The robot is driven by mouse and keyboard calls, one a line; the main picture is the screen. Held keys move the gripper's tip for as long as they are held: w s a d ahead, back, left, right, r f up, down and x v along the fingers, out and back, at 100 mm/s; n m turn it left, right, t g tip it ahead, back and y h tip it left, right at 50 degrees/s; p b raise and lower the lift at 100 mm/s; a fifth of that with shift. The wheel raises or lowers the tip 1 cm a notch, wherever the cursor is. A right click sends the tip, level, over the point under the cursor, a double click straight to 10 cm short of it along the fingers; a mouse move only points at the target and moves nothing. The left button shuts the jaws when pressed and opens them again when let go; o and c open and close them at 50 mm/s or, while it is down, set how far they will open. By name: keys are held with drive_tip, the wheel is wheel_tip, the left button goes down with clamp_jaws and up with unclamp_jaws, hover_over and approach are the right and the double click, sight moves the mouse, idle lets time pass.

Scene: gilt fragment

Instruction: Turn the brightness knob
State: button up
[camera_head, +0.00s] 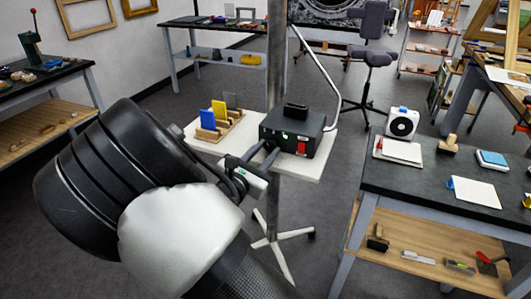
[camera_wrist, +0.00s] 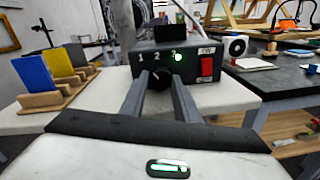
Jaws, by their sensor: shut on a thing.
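A black control box (camera_head: 292,130) stands on a small white stand top (camera_head: 312,171). In the wrist view, the box (camera_wrist: 212,48) faces me, with the digits 1, 2 and 3 above a dark round brightness knob (camera_wrist: 157,76). A green light (camera_wrist: 178,57) glows beside the 3. A red switch (camera_wrist: 207,67) sits to the right. My gripper (camera_wrist: 159,84) is shut on the knob, one finger on each side, and the fingers partly hide it. In the head view, my gripper (camera_head: 264,154) reaches the box's front, and the knob cannot be made out.
A wooden holder (camera_head: 216,127) with blue and yellow panels stands left of the box. A pole (camera_head: 276,60) and a curved lamp arm (camera_head: 328,68) rise beside it. A dark workbench (camera_head: 440,185) with a small fan (camera_head: 402,123) is on the right. Open floor lies at left.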

drive_tip(key=shift+m+b, duration=0.45)
drive_tip(key=shift+m, duration=0.65)
drive_tip(key=o, duration=1)
drive_tip(key=shift+o, duration=0.2)
drive_tip(key=p+v, duration=0.2)
drive_tip(key=v, duration=1.5)
drive_tip(key=shift+s, duration=0.25)
drive_tip(key=shift+r, duration=0.15)
